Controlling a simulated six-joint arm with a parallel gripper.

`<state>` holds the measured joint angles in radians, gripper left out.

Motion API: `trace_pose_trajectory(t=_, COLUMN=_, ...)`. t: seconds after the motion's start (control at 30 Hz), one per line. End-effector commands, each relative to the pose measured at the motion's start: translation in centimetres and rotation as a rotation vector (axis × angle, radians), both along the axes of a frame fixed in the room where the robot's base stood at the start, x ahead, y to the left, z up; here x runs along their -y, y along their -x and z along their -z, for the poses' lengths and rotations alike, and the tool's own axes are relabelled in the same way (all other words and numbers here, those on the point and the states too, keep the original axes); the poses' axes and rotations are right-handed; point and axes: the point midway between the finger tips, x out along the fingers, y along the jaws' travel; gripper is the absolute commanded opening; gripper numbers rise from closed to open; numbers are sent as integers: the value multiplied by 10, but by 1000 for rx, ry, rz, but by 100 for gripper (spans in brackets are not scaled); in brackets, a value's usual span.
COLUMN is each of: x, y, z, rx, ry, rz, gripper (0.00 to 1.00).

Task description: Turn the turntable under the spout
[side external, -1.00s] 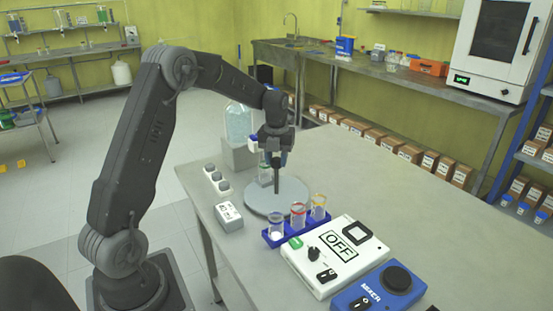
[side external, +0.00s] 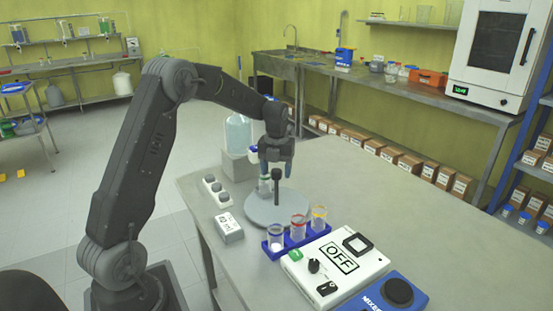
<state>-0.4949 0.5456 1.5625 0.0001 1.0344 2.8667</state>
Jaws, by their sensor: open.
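The grey turntable (side external: 284,212) is a round disc on the bench, with a dark upright peg (side external: 276,184) on it. A small clear vial (side external: 264,186) stands on the disc to the left of the peg. A large clear bottle (side external: 238,133) stands on a grey block (side external: 238,167) behind the turntable. A small blue and white part, possibly the spout, shows beside the bottle, partly hidden by my gripper. My gripper (side external: 277,172) points down over the disc with its fingers apart, near the top of the peg. I cannot tell whether it touches the peg.
A white box reading OFF (side external: 335,264) and a blue mixer (side external: 385,298) are nearer the front. A white box (side external: 229,228) and a button strip (side external: 216,191) lie left. The bench's right is clear.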

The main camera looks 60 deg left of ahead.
Motion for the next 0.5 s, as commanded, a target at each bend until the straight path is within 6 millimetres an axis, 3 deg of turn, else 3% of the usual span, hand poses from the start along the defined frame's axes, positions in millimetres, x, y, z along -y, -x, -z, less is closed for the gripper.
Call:
trace_pose_trajectory(t=0.17, x=0, y=-1, z=-25, rx=6, ry=-3, rz=0, gripper=61)
trace_pose_trajectory(t=0.5, x=0, y=-1, z=-100, rx=6, ry=-3, rz=0, gripper=61)
